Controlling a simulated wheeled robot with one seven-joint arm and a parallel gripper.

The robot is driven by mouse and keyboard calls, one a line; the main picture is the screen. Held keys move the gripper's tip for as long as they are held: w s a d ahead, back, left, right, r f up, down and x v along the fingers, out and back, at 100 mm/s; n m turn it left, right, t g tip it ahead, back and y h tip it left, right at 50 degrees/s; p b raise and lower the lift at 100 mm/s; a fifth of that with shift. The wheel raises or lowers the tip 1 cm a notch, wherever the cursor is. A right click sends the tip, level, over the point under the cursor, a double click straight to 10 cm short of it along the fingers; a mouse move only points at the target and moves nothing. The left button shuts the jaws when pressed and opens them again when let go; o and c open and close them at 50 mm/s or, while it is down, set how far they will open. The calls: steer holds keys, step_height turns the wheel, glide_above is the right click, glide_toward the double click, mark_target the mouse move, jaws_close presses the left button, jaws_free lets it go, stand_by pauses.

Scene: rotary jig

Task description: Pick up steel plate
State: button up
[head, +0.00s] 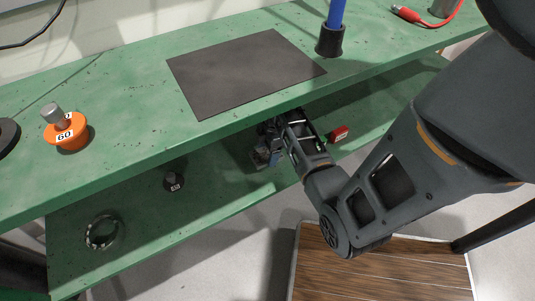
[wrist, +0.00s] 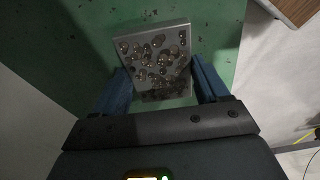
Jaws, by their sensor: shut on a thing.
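The steel plate (wrist: 152,58) is a grey square piece with a pitted, spotted face, seen in the wrist view over the green shelf. My gripper (wrist: 162,78) has its two blue fingers on the plate's left and right sides and is shut on it. In the head view my gripper (head: 268,150) reaches in over the lower shelf, below the front edge of the bench top. The plate is small and partly hidden there, so its height above the shelf is hard to tell.
The green lower shelf (head: 140,215) holds a metal ring (head: 88,236), a small dark knob (head: 173,182) and a red object (head: 338,134). The bench top (head: 130,95) overhangs it, with a dark mat (head: 245,70), an orange piece (head: 68,135) and a blue-handled tool (head: 336,15).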

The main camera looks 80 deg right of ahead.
steer(key=s+a, duration=1.1)
steer(key=a, duration=0.2)
steer(key=shift+s+a+r+p, duration=0.15)
steer(key=shift+s+a+p, duration=0.2)
steer(key=shift+p, duration=0.1)
